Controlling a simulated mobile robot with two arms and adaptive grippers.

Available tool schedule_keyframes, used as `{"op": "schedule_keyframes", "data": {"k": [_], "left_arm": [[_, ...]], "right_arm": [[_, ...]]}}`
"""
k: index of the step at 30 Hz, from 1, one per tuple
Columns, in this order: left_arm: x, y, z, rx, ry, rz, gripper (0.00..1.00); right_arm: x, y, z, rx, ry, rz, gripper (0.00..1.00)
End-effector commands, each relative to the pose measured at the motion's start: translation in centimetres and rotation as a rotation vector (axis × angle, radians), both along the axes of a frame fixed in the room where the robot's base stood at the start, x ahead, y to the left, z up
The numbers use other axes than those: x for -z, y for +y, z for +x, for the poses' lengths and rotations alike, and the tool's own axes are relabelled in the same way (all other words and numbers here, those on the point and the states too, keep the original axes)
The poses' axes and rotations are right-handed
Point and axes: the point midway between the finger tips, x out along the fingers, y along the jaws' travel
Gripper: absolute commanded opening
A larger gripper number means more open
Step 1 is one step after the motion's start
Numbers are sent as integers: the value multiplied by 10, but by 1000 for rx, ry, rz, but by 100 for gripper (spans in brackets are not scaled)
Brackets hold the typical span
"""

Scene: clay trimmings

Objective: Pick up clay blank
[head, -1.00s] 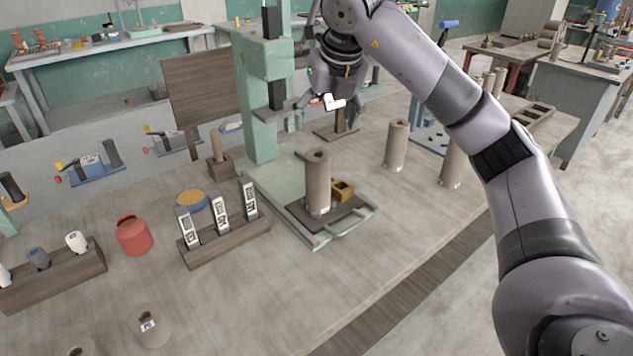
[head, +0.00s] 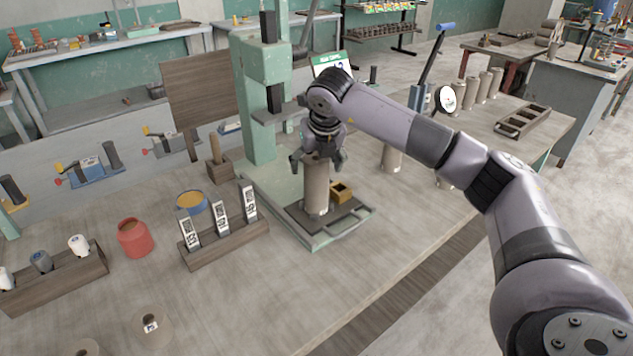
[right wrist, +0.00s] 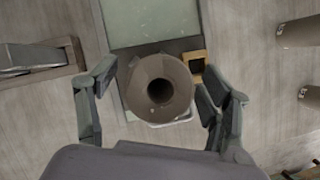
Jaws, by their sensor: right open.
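The clay blank (head: 316,192) is a grey-brown hollow cylinder standing upright on the dark plate of the green press (head: 262,140). In the right wrist view the blank (right wrist: 138,84) is seen from above, with its dark round hole near the middle of the picture. My right gripper (head: 318,164) is above the blank's top, pointing down. In the right wrist view my right gripper (right wrist: 157,82) is open, with fingers to the left and right of the blank and gaps visible on both sides. My left gripper is not in view.
A small yellow-brown box (head: 341,192) sits right beside the blank, near the right fingers. More clay cylinders (head: 391,158) stand to the right. A rack with labelled tags (head: 222,238) and a red jar (head: 134,238) stand to the left.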

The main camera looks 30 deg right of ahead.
Motion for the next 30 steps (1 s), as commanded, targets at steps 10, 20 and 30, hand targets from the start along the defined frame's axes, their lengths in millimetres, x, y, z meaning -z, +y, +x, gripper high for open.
{"op": "schedule_keyframes", "data": {"k": [10, 20, 30], "left_arm": [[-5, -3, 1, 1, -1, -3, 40], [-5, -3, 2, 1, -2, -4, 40], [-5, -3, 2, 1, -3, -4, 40]], "right_arm": [[23, -3, 10, 0, -1, 0, 73], [22, -3, 10, 0, -1, 1, 58], [22, -3, 10, 0, -1, 1, 36]]}}
